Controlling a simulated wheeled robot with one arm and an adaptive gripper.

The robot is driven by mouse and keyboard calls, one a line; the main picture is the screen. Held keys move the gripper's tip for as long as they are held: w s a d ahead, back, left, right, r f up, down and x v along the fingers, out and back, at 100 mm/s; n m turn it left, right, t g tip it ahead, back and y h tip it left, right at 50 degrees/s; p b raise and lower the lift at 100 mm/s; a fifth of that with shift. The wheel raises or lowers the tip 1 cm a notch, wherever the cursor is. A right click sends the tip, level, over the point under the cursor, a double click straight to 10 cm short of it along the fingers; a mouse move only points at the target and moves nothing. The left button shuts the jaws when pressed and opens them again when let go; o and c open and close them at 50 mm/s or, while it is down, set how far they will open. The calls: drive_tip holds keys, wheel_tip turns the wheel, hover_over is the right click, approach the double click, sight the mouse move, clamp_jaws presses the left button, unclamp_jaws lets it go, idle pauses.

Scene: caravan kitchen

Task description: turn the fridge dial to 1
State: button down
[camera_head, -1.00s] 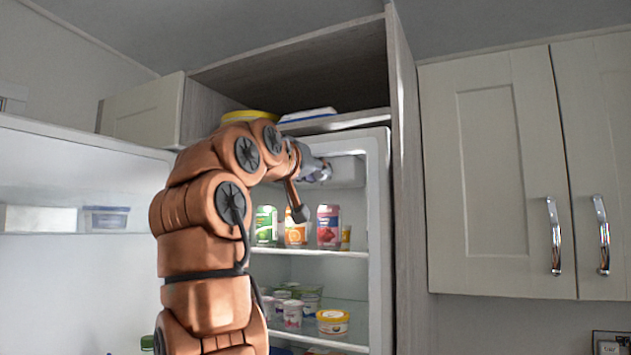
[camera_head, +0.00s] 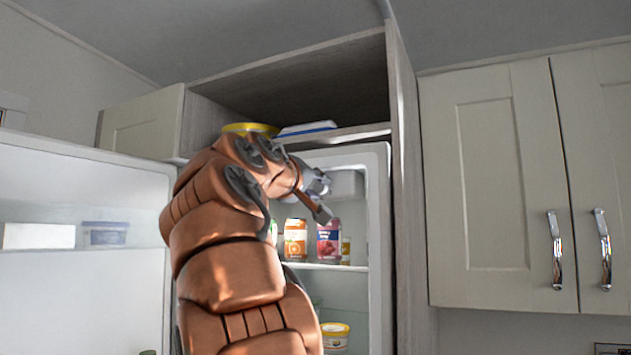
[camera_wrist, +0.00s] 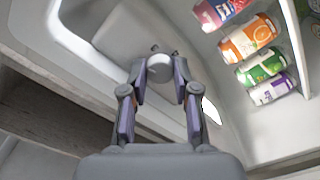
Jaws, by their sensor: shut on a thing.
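The fridge dial (camera_wrist: 160,68) is a round pale knob on the control housing (camera_wrist: 122,38) inside the top of the fridge. In the wrist view my gripper (camera_wrist: 161,84) has its two fingers closed around the dial's sides. In the head view my gripper (camera_head: 318,186) is inside the fridge's upper part, in front of the housing (camera_head: 347,184), and my arm hides the dial there. No number or mark on the dial can be read.
The fridge door (camera_head: 80,270) stands open at left. Cans, including an orange one (camera_head: 295,240) and a red one (camera_head: 328,242), stand on the shelf below my gripper. A yellow-rimmed item (camera_head: 250,128) sits in the open compartment above. Closed cupboards (camera_head: 490,180) are at right.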

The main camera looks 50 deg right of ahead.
drive_tip(key=n+p, duration=0.5)
drive_tip(key=shift+s+r, duration=0.1)
drive_tip(key=shift+r, duration=0.3)
drive_tip(key=shift+n+p, duration=1.1)
drive_tip(key=shift+p, duration=0.05)
drive_tip(key=n, duration=0.2)
drive_tip(key=shift+f+n, duration=0.3)
drive_tip(key=shift+n, duration=2.2)
drive_tip(key=c, duration=0.9)
unclamp_jaws()
drive_tip(key=shift+o, duration=0.2)
drive_tip(key=shift+a, duration=0.1)
